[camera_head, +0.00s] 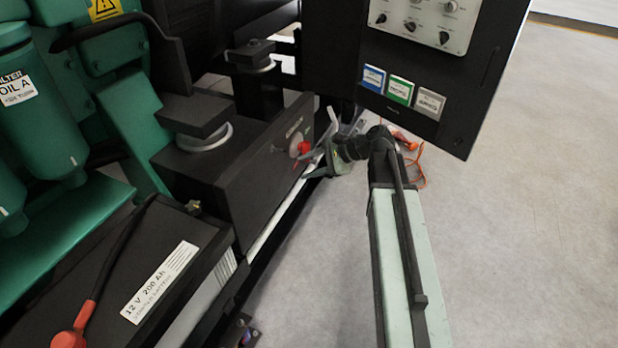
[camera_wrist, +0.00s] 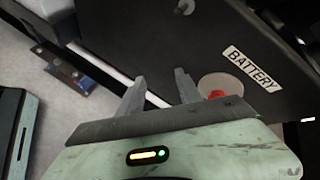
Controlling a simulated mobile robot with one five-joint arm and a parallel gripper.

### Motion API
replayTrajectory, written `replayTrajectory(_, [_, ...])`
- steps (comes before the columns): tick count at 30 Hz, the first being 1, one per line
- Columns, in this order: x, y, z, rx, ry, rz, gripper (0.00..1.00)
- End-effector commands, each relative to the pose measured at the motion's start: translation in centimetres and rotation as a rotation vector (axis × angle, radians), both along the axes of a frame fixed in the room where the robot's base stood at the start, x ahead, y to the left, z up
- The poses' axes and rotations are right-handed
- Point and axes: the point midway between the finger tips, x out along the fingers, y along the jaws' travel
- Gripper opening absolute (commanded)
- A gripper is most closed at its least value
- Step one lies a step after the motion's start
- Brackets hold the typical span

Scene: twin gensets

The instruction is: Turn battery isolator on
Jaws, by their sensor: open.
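The battery isolator is a red knob (camera_head: 304,147) on a round pale plate on the side of a dark box (camera_head: 262,165). In the wrist view the red knob (camera_wrist: 217,95) shows partly behind my gripper's edge, on its round plate (camera_wrist: 222,84) beside a "BATTERY" label (camera_wrist: 253,69). My gripper (camera_head: 322,146) is open, close to the knob in the head view. In the wrist view my gripper's two fingers (camera_wrist: 158,90) stand apart with nothing between them. The knob lies to the right of both fingers there. The lower part of the knob is hidden.
A black control panel (camera_head: 424,60) with knobs and coloured labels hangs above and right of my arm. A battery (camera_head: 150,270) with a red-capped cable stands at lower left. Green engine parts (camera_head: 40,130) fill the left. An orange cable (camera_head: 418,165) lies on the open grey floor at right.

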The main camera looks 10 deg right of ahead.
Motion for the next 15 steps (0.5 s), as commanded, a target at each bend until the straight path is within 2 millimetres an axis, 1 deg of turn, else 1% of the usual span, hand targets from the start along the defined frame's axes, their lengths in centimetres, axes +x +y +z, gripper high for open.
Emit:
replayTrajectory(1, [1.9,-1.4,-3.8,0.122,0.037,-0.088,0.42])
replayTrajectory(2, [2.8,-2.1,-4.0,0.199,0.065,-0.136,0.42])
replayTrajectory(3, [3.8,-3.1,-4.2,0.302,0.1,-0.195,0.42])
replayTrajectory(6, [5.8,-5.8,-4.1,0.528,0.179,-0.3,0.42])
replayTrajectory(9, [6.9,-8.1,-3.6,0.695,0.239,-0.36,0.42])
replayTrajectory(12, [7.4,-9.4,-2.9,0.79,0.277,-0.388,0.42])
replayTrajectory(15, [7.6,-9.9,-2.3,0.827,0.291,-0.395,0.42])
